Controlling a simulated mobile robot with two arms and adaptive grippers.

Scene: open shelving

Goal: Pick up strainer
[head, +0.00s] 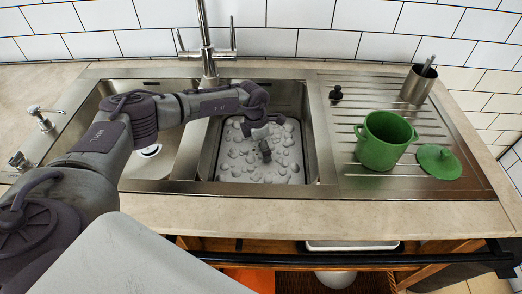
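A light grey insert with many rounded bumps or holes fills the bottom of the right sink basin; this looks like the strainer (240,165), though I cannot be sure. My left arm comes in from the left across the left basin. My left gripper (265,150) points down into the right basin, over the middle of the insert. Its dark fingers are small in view, and I cannot tell whether they touch the insert or are open or shut. The gripper and wrist hide part of the insert's upper middle. My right gripper is not in view.
A tall faucet (208,60) stands behind the basins. The front counter strip is clear.

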